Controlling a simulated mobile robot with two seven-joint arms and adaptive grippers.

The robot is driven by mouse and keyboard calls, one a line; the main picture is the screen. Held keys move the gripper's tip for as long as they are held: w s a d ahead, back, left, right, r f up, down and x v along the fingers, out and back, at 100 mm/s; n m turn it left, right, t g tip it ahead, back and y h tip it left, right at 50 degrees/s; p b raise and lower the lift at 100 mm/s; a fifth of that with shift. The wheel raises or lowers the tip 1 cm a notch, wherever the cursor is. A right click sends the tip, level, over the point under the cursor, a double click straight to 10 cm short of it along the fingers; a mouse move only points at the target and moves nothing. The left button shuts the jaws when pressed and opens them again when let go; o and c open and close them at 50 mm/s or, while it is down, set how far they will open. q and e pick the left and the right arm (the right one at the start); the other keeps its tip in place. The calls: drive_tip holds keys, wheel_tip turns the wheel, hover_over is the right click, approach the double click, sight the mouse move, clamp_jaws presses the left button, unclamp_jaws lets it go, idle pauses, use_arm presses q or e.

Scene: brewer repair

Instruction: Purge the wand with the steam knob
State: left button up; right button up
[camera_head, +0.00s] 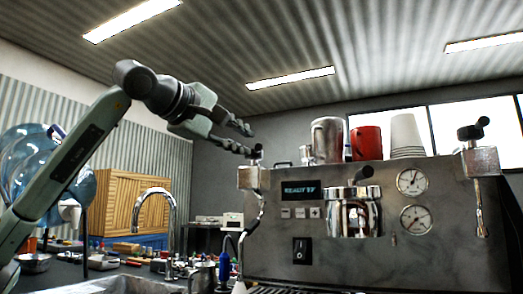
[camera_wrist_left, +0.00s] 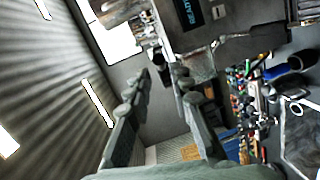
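The espresso machine (camera_head: 385,262) has a steel valve block (camera_head: 253,179) at its left end. A dark steam knob (camera_head: 257,150) sits on top of the block, and a thin steel wand (camera_head: 255,222) bends down from it. My left gripper (camera_head: 245,140) is open, its fingertips just left of and above the knob. In the left wrist view the two fingers (camera_wrist_left: 161,72) stand apart, with the dark knob (camera_wrist_left: 157,55) near the gap between their tips. I cannot tell whether a finger touches it. My right gripper is not in view.
A second block (camera_head: 481,161) with a dark knob is at the machine's right. A steel pitcher (camera_head: 327,139), red mug (camera_head: 366,143) and white cups (camera_head: 405,134) stand on top. A tap (camera_head: 155,193) and water bottle (camera_head: 35,160) are left.

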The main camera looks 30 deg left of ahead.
sight(257, 148)
use_arm(q)
drive_tip(key=w, duration=0.4)
drive_tip(key=w+f, duration=0.1)
drive_tip(key=w, duration=0.1)
drive_tip(key=shift+d, duration=0.35)
drive_tip(key=shift+c, duration=0.5)
clamp_jaws()
